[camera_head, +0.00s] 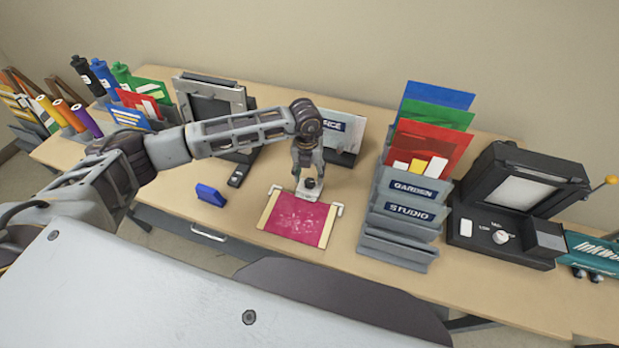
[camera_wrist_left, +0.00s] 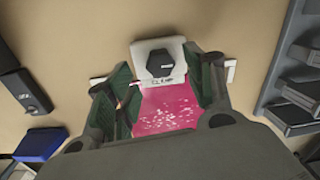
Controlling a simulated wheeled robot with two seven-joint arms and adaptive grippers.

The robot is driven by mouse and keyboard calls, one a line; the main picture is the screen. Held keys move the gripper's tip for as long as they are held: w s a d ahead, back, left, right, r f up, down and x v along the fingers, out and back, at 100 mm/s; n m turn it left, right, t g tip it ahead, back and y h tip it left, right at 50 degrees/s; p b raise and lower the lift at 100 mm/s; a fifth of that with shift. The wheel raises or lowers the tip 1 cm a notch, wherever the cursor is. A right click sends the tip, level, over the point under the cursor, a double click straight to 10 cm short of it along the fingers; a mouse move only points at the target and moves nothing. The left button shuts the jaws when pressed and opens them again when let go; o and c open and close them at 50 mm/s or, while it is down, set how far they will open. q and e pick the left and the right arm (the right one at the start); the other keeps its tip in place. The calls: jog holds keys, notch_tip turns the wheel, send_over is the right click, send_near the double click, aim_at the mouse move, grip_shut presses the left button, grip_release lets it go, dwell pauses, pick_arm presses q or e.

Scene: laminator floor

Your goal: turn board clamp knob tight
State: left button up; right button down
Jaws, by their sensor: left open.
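The board clamp is a pale block (camera_wrist_left: 172,52) with a black knob (camera_wrist_left: 160,64) on top, marked "CLAMP", at the back edge of a pink board (camera_head: 297,220). The knob also shows in the head view (camera_head: 310,183). My left gripper (camera_head: 308,172) points down just above the knob in the head view. In the left wrist view its two green-padded fingers (camera_wrist_left: 160,98) stand apart, with the knob showing beyond and between them. Nothing is between the pads. Whether a finger touches the knob is unclear. My right gripper is not in view.
A grey sorter marked "GARDEN" and "STUDIO" (camera_head: 405,212) stands right of the board. A black machine with a white knob (camera_head: 508,215) is farther right. A blue block (camera_head: 210,195) and a black remote-like item (camera_head: 238,176) lie to the left.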

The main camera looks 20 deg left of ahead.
aim_at(309, 181)
pick_arm(q)
jog(key=shift+f, duration=1.65)
jog(key=c, duration=1)
jog(key=shift+c, duration=0.2)
